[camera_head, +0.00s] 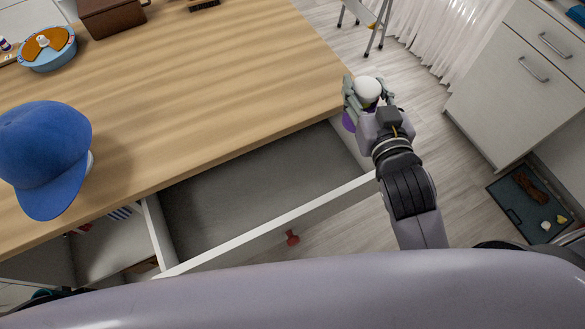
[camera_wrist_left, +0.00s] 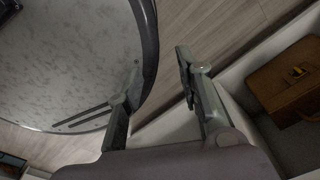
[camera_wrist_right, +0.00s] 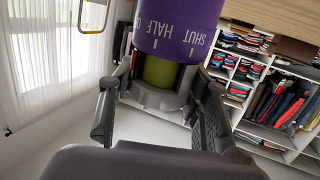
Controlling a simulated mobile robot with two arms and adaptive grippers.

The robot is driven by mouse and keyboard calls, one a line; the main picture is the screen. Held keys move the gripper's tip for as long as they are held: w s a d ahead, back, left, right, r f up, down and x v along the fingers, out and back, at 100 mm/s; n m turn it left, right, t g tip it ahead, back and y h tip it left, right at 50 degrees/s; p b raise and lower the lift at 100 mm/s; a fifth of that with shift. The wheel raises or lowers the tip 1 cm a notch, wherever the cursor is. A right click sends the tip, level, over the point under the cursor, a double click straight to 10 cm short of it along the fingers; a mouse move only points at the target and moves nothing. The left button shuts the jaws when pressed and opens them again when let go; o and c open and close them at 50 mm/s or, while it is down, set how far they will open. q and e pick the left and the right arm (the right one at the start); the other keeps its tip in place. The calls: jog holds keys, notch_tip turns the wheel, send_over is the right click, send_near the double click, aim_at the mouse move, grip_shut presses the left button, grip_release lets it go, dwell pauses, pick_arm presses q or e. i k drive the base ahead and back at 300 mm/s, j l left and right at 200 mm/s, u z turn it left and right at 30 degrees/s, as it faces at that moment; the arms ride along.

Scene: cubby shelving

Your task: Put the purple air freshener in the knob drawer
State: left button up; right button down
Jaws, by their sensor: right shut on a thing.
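The air freshener, with a purple part and a white rounded end (camera_head: 367,87), is held in my right gripper (camera_head: 369,98), beyond the table's right corner. In the right wrist view, its purple shell (camera_wrist_right: 180,28) bears printed words, above a green section and a pale base between the fingers (camera_wrist_right: 157,92). The knob drawer (camera_head: 240,195) is pulled out below the table's front edge. Its inside looks empty and its front carries a red knob (camera_head: 292,238). The gripper is right of the drawer. My left gripper (camera_wrist_left: 160,78) has its fingers apart, with nothing between them.
The wooden tabletop (camera_head: 200,80) holds a blue cap (camera_head: 45,150), a round blue container (camera_head: 47,48) and a brown box (camera_head: 110,15). A compartment left of the drawer holds striped items. A white cabinet (camera_head: 520,85) and a dark tray (camera_head: 515,205) are at right.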

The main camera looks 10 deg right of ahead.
aim_at(246, 206)
jog(key=i+l+u, duration=0.1)
jog(key=l+u, duration=0.15)
jog(key=l, duration=0.7)
jog(key=l+u, duration=0.3)
jog(key=l, duration=0.7)
jog(key=u, duration=2.35)
jog(key=l, duration=0.1)
